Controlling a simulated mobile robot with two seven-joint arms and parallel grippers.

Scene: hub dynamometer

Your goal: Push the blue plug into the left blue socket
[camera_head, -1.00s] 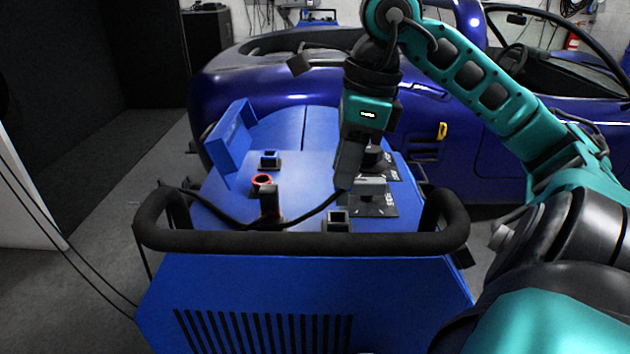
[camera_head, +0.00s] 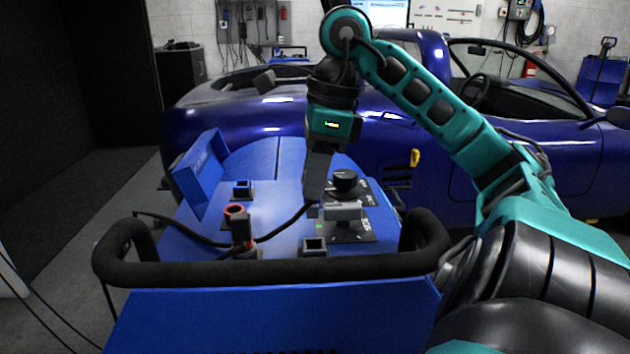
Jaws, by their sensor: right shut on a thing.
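The blue square socket (camera_head: 242,188) stands on a dark base at the back left of the blue console top. My right gripper (camera_head: 314,196) points down over the console, to the right of this socket and apart from it. Its fingers are shut on the end of a black cable (camera_head: 284,228). The blue plug itself is hidden by the fingers. A grey-rimmed square socket (camera_head: 315,246) lies in front of the gripper, near the black bar. My left gripper is not in view.
A red ring socket (camera_head: 233,209) and a dark post with a red base (camera_head: 243,235) stand left of the gripper. A black knob (camera_head: 345,182) and grey lever block (camera_head: 343,213) are close on its right. A padded black bar (camera_head: 270,270) borders the console's front.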

